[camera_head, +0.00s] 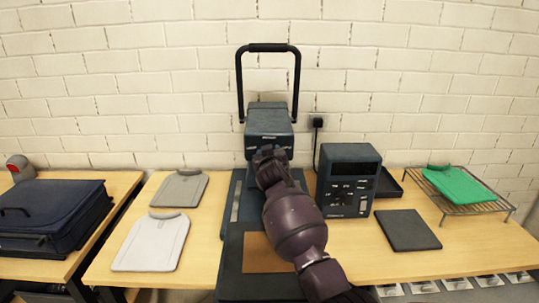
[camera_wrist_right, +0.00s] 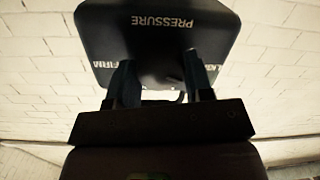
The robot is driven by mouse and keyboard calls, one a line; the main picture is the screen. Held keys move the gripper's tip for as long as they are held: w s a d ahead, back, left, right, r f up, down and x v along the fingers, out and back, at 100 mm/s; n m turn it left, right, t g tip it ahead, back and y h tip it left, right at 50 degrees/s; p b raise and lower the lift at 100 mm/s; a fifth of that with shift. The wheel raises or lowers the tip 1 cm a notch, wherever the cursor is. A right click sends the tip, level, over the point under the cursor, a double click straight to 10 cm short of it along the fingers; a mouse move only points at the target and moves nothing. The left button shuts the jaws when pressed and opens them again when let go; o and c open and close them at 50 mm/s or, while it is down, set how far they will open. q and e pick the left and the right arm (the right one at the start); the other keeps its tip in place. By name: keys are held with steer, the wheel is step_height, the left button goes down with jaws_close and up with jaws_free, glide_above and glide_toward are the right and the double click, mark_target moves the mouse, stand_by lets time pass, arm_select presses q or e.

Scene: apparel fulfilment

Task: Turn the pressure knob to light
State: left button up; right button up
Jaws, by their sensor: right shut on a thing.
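The dark blue heat press (camera_head: 268,122) stands at the middle of the table, with a tall black handle (camera_head: 268,48) above it. My right gripper (camera_head: 268,152) is at the front of the press head. In the right wrist view the press head's dark face (camera_wrist_right: 158,40) carries the word PRESSURE upside down, with smaller lettering at both sides that I cannot fully read. The two fingers of my right gripper (camera_wrist_right: 162,84) are at this face, shut on the pressure knob, which is dark and mostly hidden between them. Its pointer setting cannot be seen. My left gripper is not in view.
A control box (camera_head: 348,180) and a dark pad (camera_head: 408,230) are right of the press. A green garment (camera_head: 458,186) lies on a wire rack (camera_head: 480,208). Grey (camera_head: 180,188) and white (camera_head: 152,242) folded shirts lie left. A navy case (camera_head: 50,215) is at far left.

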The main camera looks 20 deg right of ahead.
steer(key=o, duration=0.9)
steer(key=shift+s, duration=0.1)
steer(key=v, duration=1)
steer(key=shift+s+a, duration=0.1)
steer(key=shift+s, duration=0.2)
